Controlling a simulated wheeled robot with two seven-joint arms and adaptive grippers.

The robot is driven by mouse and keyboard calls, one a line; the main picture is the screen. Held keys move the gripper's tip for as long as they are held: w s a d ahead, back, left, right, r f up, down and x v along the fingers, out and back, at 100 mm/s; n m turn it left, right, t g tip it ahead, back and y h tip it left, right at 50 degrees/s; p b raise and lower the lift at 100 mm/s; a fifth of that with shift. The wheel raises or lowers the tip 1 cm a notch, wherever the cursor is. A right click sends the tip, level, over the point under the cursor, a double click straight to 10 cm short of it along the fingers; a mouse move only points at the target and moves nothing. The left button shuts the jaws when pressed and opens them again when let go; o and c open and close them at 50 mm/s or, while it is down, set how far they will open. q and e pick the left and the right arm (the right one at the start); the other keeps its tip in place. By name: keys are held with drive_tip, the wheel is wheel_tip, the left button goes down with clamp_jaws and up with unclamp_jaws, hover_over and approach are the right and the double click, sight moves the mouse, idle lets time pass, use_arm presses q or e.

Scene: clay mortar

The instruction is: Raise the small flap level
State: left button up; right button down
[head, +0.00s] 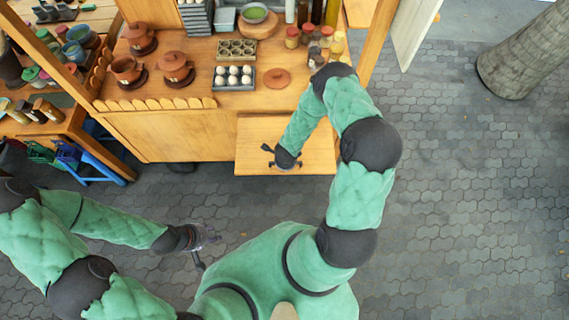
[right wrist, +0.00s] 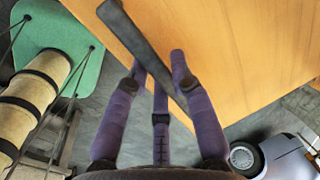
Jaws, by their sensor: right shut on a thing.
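The small flap (head: 312,142) is a plain wooden board at the front right of the wooden stall counter. Its top face shows, and I cannot tell from here whether it is exactly level. My right gripper (head: 277,157) is at the flap's lower left part. In the right wrist view the purple fingers of my right gripper (right wrist: 163,75) close around a dark flat bar (right wrist: 138,38), beside the flap's wooden face (right wrist: 245,50). How the bar joins the flap is hidden. My left gripper (head: 207,240) is open and empty above the paving, left of my body.
The counter (head: 205,85) holds clay pots (head: 176,66), a tray of eggs (head: 233,77), a round clay lid (head: 277,78) and several jars (head: 292,37). Paving (head: 470,200) at right is clear; a tree trunk (head: 520,55) stands behind.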

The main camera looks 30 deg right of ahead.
drive_tip(key=shift+w+d+r, duration=0.15)
drive_tip(key=shift+w+r, duration=0.05)
drive_tip(key=shift+r, duration=0.2)
drive_tip(key=c, duration=1.1)
unclamp_jaws()
drive_tip(key=shift+s, duration=0.1)
drive_tip(key=v, duration=1.2)
drive_tip(key=s+a+f+n+g+y+b, duration=0.1)
drive_tip(key=s+a+f+n+y+b, duration=0.1)
drive_tip(key=s+a+f+n+b, duration=0.3)
drive_tip(key=s+a+f+n+g+y+b, duration=0.1)
drive_tip(key=s+a+f+n+y+b, duration=0.2)
drive_tip(key=a+f+n+b, duration=0.9)
wheel_tip(320, 180, down, 6)
drive_tip(key=s+n+b, duration=0.2)
drive_tip(key=n, duration=0.3)
drive_tip(key=shift+y+b, duration=0.3)
drive_tip(key=shift+b, duration=0.05)
